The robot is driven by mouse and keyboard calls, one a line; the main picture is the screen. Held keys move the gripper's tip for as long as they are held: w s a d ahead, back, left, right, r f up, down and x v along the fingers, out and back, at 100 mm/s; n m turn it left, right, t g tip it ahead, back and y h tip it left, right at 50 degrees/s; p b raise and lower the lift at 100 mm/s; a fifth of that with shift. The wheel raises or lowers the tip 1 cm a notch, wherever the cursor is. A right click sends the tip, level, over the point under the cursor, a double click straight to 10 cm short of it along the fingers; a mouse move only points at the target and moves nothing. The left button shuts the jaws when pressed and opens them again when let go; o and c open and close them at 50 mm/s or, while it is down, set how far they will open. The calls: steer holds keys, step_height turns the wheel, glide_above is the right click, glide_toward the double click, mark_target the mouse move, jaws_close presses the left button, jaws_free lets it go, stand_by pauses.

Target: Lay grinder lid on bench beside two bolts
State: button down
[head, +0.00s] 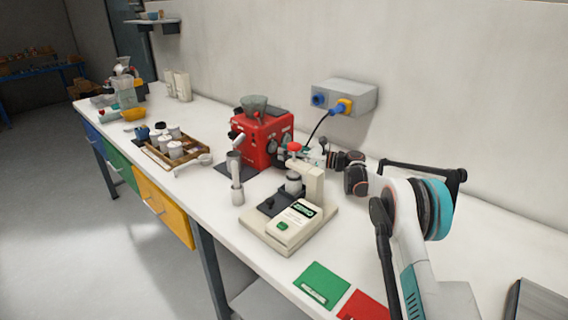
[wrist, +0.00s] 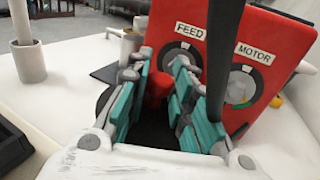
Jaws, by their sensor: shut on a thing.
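My gripper (wrist: 158,72) has its teal-padded fingers closed around a red knob (wrist: 157,88) in the wrist view. A dark round part, partly hidden by the fingers, shows below the knob; it looks like the grinder lid. In the head view a red knob (head: 293,147) shows at the left end of my gripper (head: 312,155), to the right of the red grinder (head: 262,137). The grinder's FEED and MOTOR dials face the wrist camera (wrist: 255,65). I cannot make out the two bolts in either view.
A cream press-like device (head: 290,232) stands in front of my gripper, with a white cylinder (head: 237,185) to its left. A wooden tray (head: 175,150) holds jars. Green (head: 321,285) and red (head: 362,306) pads lie at the front. The white bench (head: 350,235) is bare to the device's right.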

steer(key=f+b, duration=0.1)
steer(key=f, duration=0.1)
steer(key=a+f+b, duration=0.1)
steer(key=shift+w+a+f, duration=0.15)
steer(key=shift+f, duration=0.2)
steer(key=shift+r, duration=0.1)
steer(key=shift+f, duration=0.4)
steer(key=shift+f, duration=0.2)
steer(key=c, duration=1.4)
jaws_free()
steer(key=shift+o, duration=0.2)
